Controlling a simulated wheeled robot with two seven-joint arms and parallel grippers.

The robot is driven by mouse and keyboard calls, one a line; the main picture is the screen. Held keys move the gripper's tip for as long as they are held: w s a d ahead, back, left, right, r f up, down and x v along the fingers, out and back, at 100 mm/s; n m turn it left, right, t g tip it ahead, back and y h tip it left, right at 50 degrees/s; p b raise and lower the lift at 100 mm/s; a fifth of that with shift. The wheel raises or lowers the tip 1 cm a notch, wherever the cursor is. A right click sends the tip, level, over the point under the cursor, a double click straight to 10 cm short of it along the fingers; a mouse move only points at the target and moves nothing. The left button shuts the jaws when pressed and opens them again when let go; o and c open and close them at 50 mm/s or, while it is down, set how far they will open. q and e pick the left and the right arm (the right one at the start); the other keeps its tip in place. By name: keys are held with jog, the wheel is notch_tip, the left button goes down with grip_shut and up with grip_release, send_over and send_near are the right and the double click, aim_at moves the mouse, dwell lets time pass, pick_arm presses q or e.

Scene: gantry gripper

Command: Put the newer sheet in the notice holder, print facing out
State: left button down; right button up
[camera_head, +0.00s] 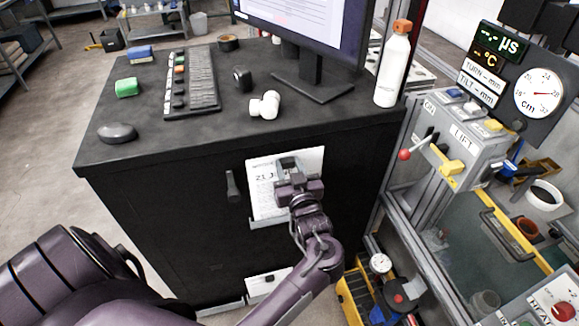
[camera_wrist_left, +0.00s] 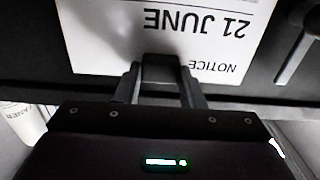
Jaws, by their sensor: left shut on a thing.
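A white sheet (camera_head: 262,180) is upright against the black cabinet front, its print facing out; "21 J" shows beside the gripper. In the left wrist view the sheet (camera_wrist_left: 105,40) reads "NOTICE" and "21 JUNE", upside down there. My left gripper (camera_head: 289,166) is shut on the sheet near its upper edge; the fingers (camera_wrist_left: 160,70) also show in the left wrist view. A pale grey ledge (camera_head: 264,224), seemingly the notice holder's, runs along the sheet's bottom edge. I cannot tell whether the sheet sits inside it. My right gripper is not in view.
Another white sheet or card (camera_head: 262,287) is low on the cabinet, partly behind my arm. A dark handle (camera_head: 232,186) sticks out left of the sheet. A white bottle (camera_head: 393,70) and a monitor (camera_head: 310,25) stand on top. A lift rig (camera_head: 460,140) is at right.

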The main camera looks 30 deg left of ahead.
pick_arm(q)
jog(key=shift+f+b, duration=0.3)
jog(key=shift+f, duration=0.2)
jog(key=c, duration=0.9)
grip_release()
jog(key=shift+o, duration=0.2)
jog(key=shift+d+f, duration=0.1)
jog(key=shift+d, duration=0.05)
